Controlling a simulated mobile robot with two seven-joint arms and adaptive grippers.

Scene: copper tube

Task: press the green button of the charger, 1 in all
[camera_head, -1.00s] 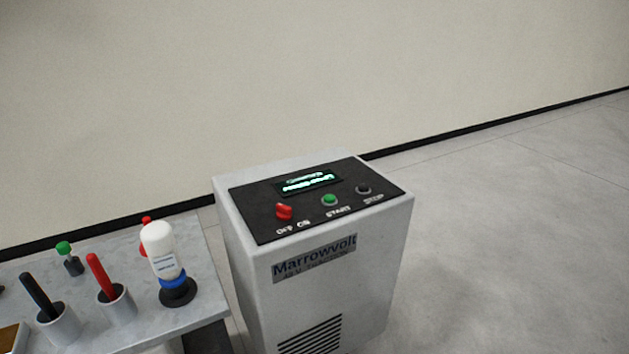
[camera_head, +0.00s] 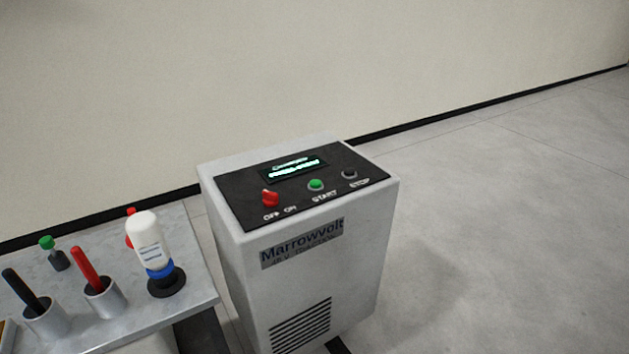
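The charger (camera_head: 315,270) is a light grey upright cabinet labelled Marrowvolt, standing on the floor near the middle of the head view. Its sloped black top panel (camera_head: 240,205) carries a lit green display (camera_head: 294,170) and a red OFF/ON knob (camera_head: 270,198). The round green button (camera_head: 316,184) sits above the word START. A dark STOP button (camera_head: 349,173) is to its right. Nothing covers the green button. Neither of my grippers is in view.
A grey table (camera_head: 190,237) stands left of the charger. On it are a white bottle (camera_head: 148,236) on a dark base, a red handle (camera_head: 85,266) and a black handle (camera_head: 25,288) in grey cups, and a green-capped bottle (camera_head: 55,254). Floor to the right (camera_head: 500,240) is clear.

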